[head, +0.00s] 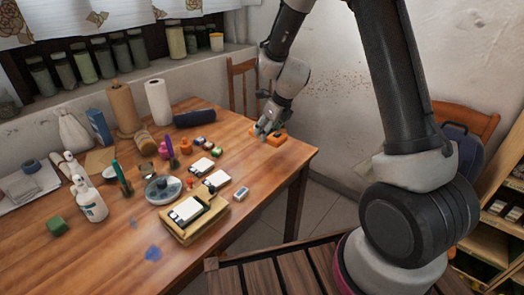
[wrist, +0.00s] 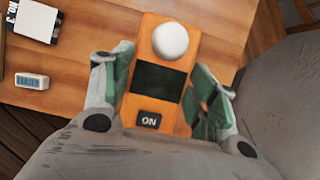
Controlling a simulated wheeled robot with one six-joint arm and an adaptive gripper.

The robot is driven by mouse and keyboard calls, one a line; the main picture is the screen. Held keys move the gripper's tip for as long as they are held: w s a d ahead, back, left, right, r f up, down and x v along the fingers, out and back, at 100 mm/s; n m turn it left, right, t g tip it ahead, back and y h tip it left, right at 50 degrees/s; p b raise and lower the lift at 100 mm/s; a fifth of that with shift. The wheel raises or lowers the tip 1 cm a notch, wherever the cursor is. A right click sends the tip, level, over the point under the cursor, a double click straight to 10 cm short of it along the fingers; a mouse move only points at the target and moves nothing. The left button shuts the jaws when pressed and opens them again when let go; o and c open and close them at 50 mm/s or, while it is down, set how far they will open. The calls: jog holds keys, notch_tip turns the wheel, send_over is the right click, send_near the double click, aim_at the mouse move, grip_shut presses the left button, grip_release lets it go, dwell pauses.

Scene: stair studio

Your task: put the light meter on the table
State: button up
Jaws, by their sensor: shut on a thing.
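The light meter (wrist: 158,82) is an orange box with a white dome, a dark screen and a button marked ON, seen in the wrist view. In the head view the orange light meter (head: 272,138) is at the table's far right corner, on or just above the wooden table (head: 255,170); I cannot tell if it touches. My gripper (head: 262,130) is over it. In the wrist view my gripper (wrist: 165,95) has a finger on each side of the meter's body and is shut on it.
A white eraser (head: 241,193) lies near the table's front edge. A dark blue roll (head: 194,118) lies behind. Bare wood surrounds the right corner.

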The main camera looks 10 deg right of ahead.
aim_at(274, 134)
notch_tip(274, 134, down, 8)
dwell(0.4)
jog(key=o, duration=1.1)
jog(key=shift+f, duration=0.1)
jog(key=v, duration=1.2)
jog(key=shift+r, duration=0.2)
jog(key=s+d+r+n, duration=0.2)
jog(key=s+r+n, duration=0.4)
jog(key=r, duration=0.1)
jog(key=s+d+r+n, duration=0.3)
jog(key=s+r+n, duration=0.2)
jog(key=r+n, duration=0.25)
jog(key=s+d+r+n+h, duration=0.1)
jog(key=s+d+r+n, duration=0.1)
jog(key=s+n, duration=0.3)
jog(key=s+d+r+n+h, duration=0.1)
jog(key=s+d+r+n, duration=0.1)
jog(key=s+n, duration=0.3)
jog(key=s+d+r+n, duration=0.2)
jog(key=s+n, duration=0.3)
jog(key=s, duration=0.4)
jog(key=shift+s+d+r+h, duration=0.1)
jog(key=shift+d+h, duration=0.3)
jog(key=shift+d, duration=0.15)
